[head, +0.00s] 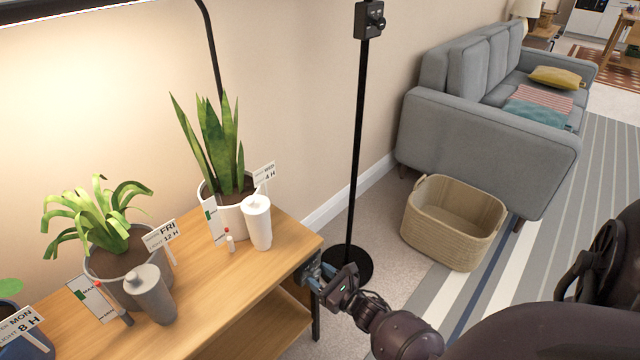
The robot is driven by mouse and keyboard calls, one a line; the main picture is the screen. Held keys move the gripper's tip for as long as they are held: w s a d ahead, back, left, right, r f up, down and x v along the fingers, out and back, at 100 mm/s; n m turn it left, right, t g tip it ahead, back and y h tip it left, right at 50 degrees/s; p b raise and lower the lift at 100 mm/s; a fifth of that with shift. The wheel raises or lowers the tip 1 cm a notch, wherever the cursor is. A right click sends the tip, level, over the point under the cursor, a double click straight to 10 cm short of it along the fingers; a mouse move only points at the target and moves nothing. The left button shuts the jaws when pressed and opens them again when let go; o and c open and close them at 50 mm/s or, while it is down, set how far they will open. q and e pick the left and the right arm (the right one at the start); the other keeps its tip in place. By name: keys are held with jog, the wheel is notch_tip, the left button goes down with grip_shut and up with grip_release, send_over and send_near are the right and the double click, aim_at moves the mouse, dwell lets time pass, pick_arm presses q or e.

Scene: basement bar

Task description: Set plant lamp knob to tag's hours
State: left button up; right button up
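A black control box with round knobs (369,18) sits high on a black stand (357,150); its setting is too small to read. The lit lamp bar (70,12) hangs over the plants at upper left. White tags stand in the pots: one reads MON, 8 H (20,328), one FRI, 12 H (162,236), one WED, 4 H (264,174). My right gripper (318,275) is low beside the shelf's right front corner, well below the control box. Its bluish fingers look apart, with nothing seen held. My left gripper is not in view.
The wooden shelf (225,285) holds potted plants, a grey bottle (149,295) and a white bottle (257,222). The stand's round base (347,264) is on the floor close to my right gripper. A wicker basket (452,222) and grey sofa (480,130) stand to the right.

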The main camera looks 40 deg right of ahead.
jog(key=c, duration=0.6)
